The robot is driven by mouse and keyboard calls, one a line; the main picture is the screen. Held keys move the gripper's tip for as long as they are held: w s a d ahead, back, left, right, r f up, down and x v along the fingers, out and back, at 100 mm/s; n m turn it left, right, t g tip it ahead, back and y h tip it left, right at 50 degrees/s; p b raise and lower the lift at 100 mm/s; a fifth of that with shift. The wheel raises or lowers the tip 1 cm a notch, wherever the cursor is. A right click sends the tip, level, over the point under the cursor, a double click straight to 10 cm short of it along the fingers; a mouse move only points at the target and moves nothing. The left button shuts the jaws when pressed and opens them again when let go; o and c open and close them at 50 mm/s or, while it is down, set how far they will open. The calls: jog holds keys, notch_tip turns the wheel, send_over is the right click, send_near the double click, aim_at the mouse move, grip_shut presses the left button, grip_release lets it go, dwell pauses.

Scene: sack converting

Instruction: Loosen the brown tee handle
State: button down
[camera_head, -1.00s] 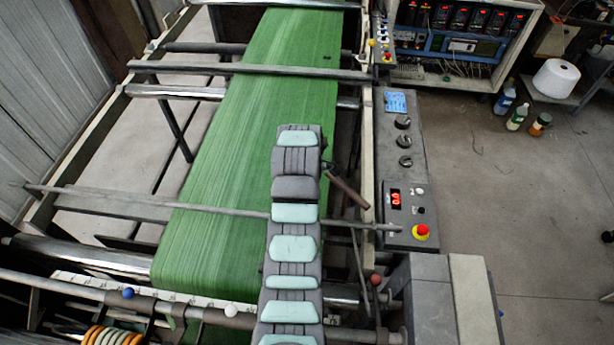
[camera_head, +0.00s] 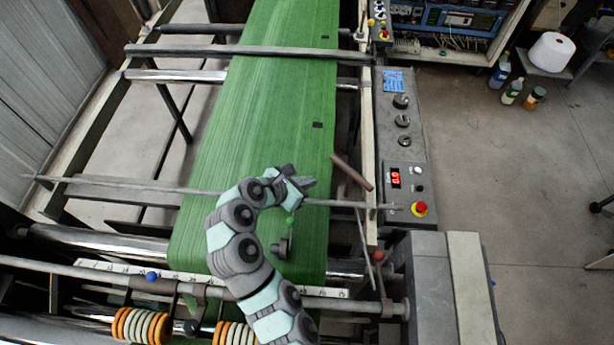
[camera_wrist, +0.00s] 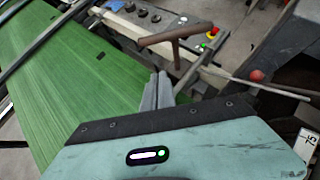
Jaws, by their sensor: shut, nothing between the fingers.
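The brown tee handle (camera_head: 352,172) is a short brown bar beside the right edge of the green web, next to the machine's side rail. In the wrist view the tee handle (camera_wrist: 176,33) shows its crossbar and a stem going down, just beyond the fingertips. My gripper (camera_head: 304,183) is over the green web, left of the handle and apart from it. In the wrist view my gripper's fingers (camera_wrist: 158,88) are together, with nothing between them.
A control panel (camera_head: 405,150) with black knobs, a red display and a red emergency button (camera_head: 419,209) stands right of the handle. A thin cross bar (camera_head: 140,186) spans the web near my gripper. A red ball knob (camera_head: 377,256) sits below the handle.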

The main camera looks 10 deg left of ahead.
jog(key=w+d+f+p, duration=0.2)
jog(key=w+d+f, duration=0.1)
jog(key=w+d, duration=0.2)
jog(key=shift+w+d+f+p, duration=0.2)
jog(key=shift+w+f+p, duration=0.15)
jog(key=shift+w, duration=0.95)
jog(key=shift+w+d+r+m+g+h+b, duration=0.1)
jog(key=shift+w+m+g+h+b, duration=0.1)
jog(key=shift+w+m+g+h, duration=0.25)
jog(key=shift+w+d+r+m+g+h+b, duration=0.1)
jog(key=shift+w+m+g+h+b, duration=0.25)
jog(key=shift+m, duration=0.3)
